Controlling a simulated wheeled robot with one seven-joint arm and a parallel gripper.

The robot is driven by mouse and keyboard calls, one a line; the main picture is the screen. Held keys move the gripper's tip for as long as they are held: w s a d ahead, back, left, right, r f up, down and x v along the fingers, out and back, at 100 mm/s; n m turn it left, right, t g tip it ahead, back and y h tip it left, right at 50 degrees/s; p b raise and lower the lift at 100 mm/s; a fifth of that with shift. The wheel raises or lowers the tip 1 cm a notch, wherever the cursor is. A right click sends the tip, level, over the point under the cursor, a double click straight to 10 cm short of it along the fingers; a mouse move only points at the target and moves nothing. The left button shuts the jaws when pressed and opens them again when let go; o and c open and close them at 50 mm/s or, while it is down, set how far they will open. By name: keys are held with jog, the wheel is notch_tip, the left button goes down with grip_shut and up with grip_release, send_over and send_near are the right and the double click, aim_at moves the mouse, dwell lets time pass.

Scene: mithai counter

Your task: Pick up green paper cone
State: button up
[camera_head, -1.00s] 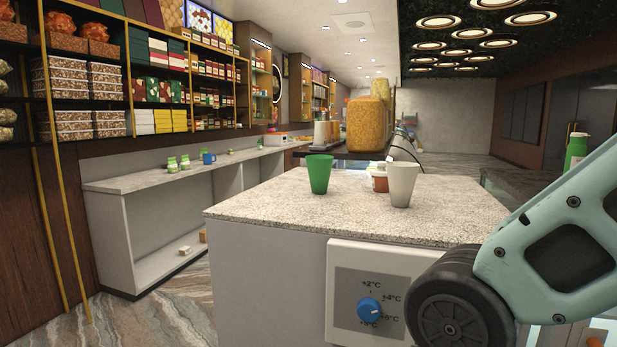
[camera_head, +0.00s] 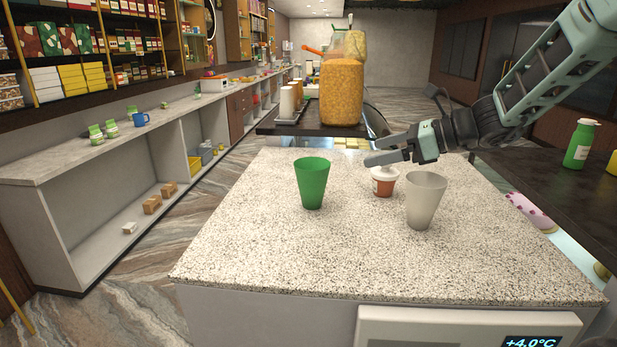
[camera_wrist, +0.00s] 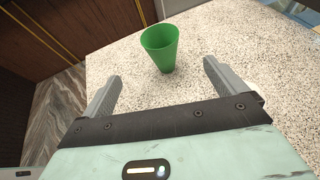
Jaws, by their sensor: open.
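The green paper cone (camera_head: 313,184) is a tapered green cup standing upright, wide end up, on the speckled counter (camera_head: 250,250). My gripper (camera_head: 372,152) is to the right of the cone and a little behind it in the head view, above the counter. Its fingers point left, and they are open and empty. In the wrist view the cone (camera_wrist: 161,47) stands ahead of the fingertips and between their lines, apart from both fingers. Nothing hides the cone in either view.
A white cup (camera_head: 425,199) and a small white-and-orange tub (camera_head: 384,181) stand right of the cone, the tub below my gripper. A large orange-filled jar (camera_head: 342,92) stands behind. A green bottle (camera_head: 579,144) is on the dark right counter. The counter's front left is clear.

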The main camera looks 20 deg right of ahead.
jog(key=p, duration=0.3)
send_near(312, 168)
jog(key=a, duration=0.4)
jog(key=p+x, duration=0.1)
jog(key=x, duration=0.1)
jog(key=p+x, duration=0.2)
jog(key=shift+s+a+f, duration=0.1)
jog(key=shift+a+f, duration=0.2)
jog(key=shift+a, duration=0.2)
jog(key=shift+a+f, duration=0.2)
jog(key=c, duration=1.3)
